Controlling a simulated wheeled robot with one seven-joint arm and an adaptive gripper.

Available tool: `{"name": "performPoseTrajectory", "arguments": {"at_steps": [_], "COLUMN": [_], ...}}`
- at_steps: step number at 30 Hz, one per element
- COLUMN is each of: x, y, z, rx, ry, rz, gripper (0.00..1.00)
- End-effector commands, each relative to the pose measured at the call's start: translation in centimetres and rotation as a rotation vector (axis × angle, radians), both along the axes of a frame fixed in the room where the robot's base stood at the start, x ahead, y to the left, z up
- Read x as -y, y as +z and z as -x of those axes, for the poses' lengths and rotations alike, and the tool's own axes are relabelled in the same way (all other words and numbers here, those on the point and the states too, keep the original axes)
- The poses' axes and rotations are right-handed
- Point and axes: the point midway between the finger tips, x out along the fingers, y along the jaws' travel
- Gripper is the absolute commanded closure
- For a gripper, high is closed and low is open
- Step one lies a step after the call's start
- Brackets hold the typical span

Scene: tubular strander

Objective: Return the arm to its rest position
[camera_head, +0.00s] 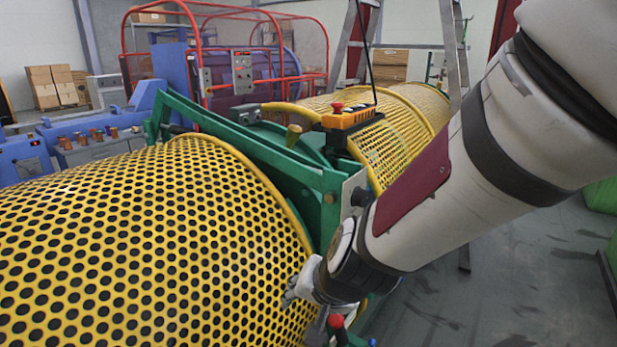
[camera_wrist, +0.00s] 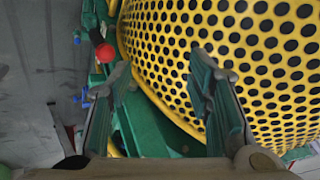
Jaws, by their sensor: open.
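My arm reaches in from the right in the head view. Its gripper (camera_head: 312,290) is low in front of the near yellow perforated guard (camera_head: 150,240), partly hidden by my wrist. In the wrist view my gripper (camera_wrist: 160,80) is open, with its two green-padded fingers apart and nothing between them but the view of the machine behind. The yellow guard (camera_wrist: 230,50) fills the upper right there. A red knob (camera_wrist: 105,52) shows beside the left finger; a red knob (camera_head: 336,321) also shows just below my gripper in the head view.
A green frame (camera_head: 255,150) crosses between the yellow guards. An orange pendant (camera_head: 350,116) with a red button lies on top. A ladder (camera_head: 455,50) stands behind. Red rails (camera_head: 290,20) and cardboard boxes (camera_head: 50,85) are at the back. Grey floor (camera_head: 500,280) is open at the right.

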Motion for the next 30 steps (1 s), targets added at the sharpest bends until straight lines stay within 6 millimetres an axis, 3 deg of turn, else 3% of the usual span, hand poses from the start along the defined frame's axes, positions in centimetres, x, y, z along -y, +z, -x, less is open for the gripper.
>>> {"name": "performPoseTrajectory", "arguments": {"at_steps": [1, 3, 12, 18, 21, 25, 30], "x": [1.0, 2.4, 10.6, 16.2, 18.0, 19.2, 19.3], "y": [2.4, 4.8, 12.6, 15.2, 15.8, 16.1, 16.1], "z": [0.7, 2.1, 10.4, 16.5, 18.7, 20.2, 20.4], "rx": [0.006, 0.002, -0.016, -0.064, -0.088, -0.109, -0.113], "ry": [0.025, 0.071, 0.204, 0.207, 0.196, 0.184, 0.183], "rz": [-0.014, -0.014, 0.124, 0.283, 0.341, 0.381, 0.385], "gripper": [0.54, 0.54, 0.54, 0.54, 0.54, 0.54, 0.54]}}
